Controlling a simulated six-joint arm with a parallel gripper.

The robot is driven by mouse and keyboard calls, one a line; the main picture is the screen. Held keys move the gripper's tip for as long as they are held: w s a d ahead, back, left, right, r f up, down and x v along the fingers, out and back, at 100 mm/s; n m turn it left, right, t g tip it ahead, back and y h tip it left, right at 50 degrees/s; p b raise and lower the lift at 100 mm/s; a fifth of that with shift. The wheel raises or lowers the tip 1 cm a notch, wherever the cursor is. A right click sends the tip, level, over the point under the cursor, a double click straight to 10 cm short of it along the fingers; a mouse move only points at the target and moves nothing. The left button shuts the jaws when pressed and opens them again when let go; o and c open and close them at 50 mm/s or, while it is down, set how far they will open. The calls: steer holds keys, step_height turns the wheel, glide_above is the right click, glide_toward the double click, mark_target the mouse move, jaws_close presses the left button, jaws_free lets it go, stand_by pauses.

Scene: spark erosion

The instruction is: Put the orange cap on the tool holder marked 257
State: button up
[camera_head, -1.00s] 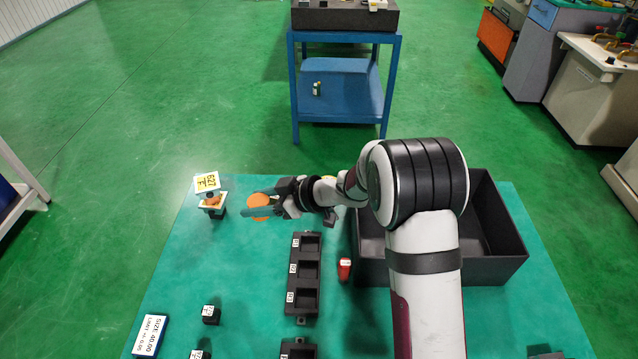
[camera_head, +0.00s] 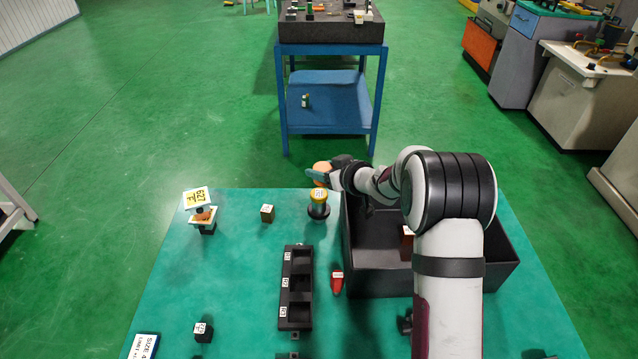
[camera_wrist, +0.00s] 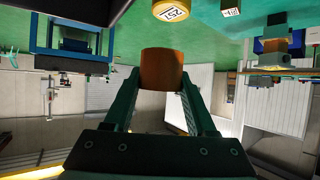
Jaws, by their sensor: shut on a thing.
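My gripper (camera_head: 322,174) is shut on the orange cap (camera_head: 321,167), held up near the far edge of the table. The cap also shows between the two teal fingers in the wrist view (camera_wrist: 161,69). The tool holder marked 257 (camera_head: 318,197) stands upright on the table, with a yellow top and a dark round base. In the head view the cap appears just above its top, with a gap that I cannot measure. Its yellow face with the label 257 shows at the wrist view's top edge (camera_wrist: 172,11), apart from the cap.
A black three-pocket rack (camera_head: 285,314) and a red item (camera_head: 337,282) lie nearer. A large black bin (camera_head: 375,284) is under my arm. The left middle of the table is clear.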

mark_target(325, 185)
steer(key=shift+w+a+f, duration=0.1)
steer(key=shift+a+f, duration=0.1)
steer(key=shift+f, duration=0.55)
steer(key=shift+w+a+f, duration=0.1)
steer(key=shift+a+f, duration=0.05)
steer(key=shift+f, duration=0.65)
steer(key=shift+a+f, duration=0.2)
steer(key=shift+f, duration=0.55)
steer(key=o, duration=1.3)
steer(key=shift+f, duration=0.15)
steer(key=shift+o, duration=0.2)
